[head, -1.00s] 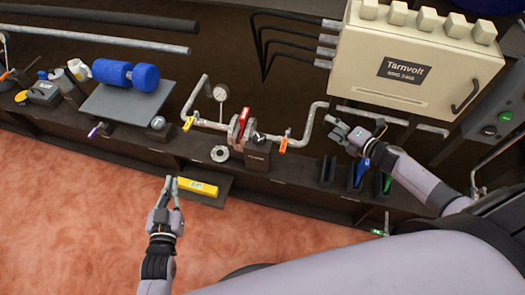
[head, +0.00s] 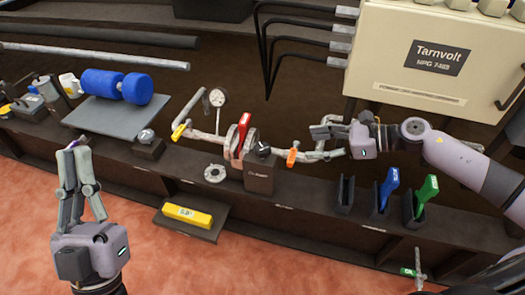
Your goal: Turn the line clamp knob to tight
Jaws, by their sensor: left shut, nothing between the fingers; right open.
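A black knob (head: 262,148) sits on top of a dark labelled box (head: 259,178) in the middle of the head view, just right of the pipe flanges; it looks like the line clamp knob, but its label and setting are too small to read. My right gripper (head: 318,143) is open and empty, to the right of the knob and apart from it, with its fingers pointing left over the pipe. My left gripper (head: 74,148) is shut and empty at the left, in front of the bench, far from the knob.
A red handle (head: 243,128) stands at the flanges, and an orange tag (head: 292,157) hangs between knob and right gripper. A gauge (head: 217,98) stands behind. Blue (head: 389,188) and green (head: 427,190) handles stand in holders at right. A yellow block (head: 187,214) lies on a low shelf.

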